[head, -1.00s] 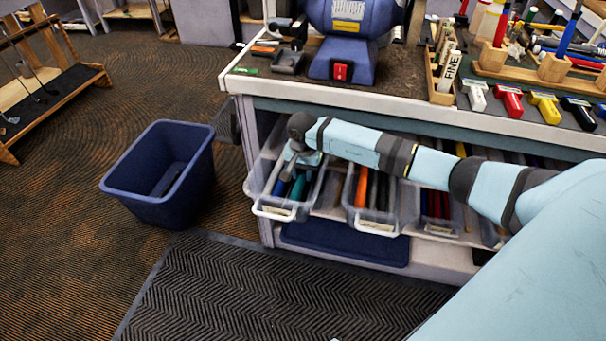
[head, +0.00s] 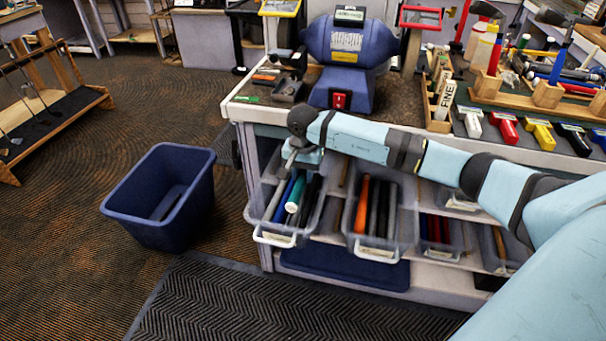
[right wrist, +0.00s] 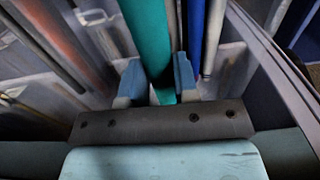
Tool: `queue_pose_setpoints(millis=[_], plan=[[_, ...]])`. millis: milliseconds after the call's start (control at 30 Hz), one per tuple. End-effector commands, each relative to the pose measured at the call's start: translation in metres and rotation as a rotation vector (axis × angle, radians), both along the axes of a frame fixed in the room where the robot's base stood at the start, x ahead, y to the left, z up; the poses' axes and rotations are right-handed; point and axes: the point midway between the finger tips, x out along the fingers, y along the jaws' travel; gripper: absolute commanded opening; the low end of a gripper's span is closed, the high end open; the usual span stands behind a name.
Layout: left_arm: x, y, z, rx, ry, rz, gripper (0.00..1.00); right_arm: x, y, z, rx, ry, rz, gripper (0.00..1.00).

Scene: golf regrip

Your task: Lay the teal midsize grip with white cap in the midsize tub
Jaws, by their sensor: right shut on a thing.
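The teal grip (head: 296,192) with a white cap (head: 292,207) is at the left clear tub (head: 275,239), its capped end toward the tub's front. My right gripper (head: 299,164) is over the back part of this tub, shut on the teal grip. In the right wrist view the teal grip (right wrist: 148,40) runs between the two fingers (right wrist: 158,78). Blue and dark grips lie beside it in the tub. I cannot read any tub label, so I cannot tell which tub is the midsize one. My left gripper is not in view.
A middle tub (head: 375,251) holds an orange grip (head: 362,203) and dark grips. Another tub (head: 440,250) with red and blue grips is to its right. The bench top (head: 250,112) overhangs the shelf. A blue bin (head: 160,195) stands on the floor at left.

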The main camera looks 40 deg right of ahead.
Motion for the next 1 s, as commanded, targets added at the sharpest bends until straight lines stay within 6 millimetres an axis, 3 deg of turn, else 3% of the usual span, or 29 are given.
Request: queue_pose_setpoints(millis=[333,400,533,1000], plan=[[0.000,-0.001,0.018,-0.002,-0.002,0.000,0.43,0.000,0.000,0.031,0.001,-0.002,0.000,0.07],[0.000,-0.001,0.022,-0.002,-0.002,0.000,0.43,0.000,0.000,0.038,-0.001,-0.002,0.000,0.00],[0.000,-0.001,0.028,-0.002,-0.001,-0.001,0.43,0.000,0.000,0.049,-0.001,-0.002,0.000,0.00],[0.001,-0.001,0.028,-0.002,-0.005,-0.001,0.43,0.001,0.006,0.054,0.002,-0.004,0.031,0.00]])
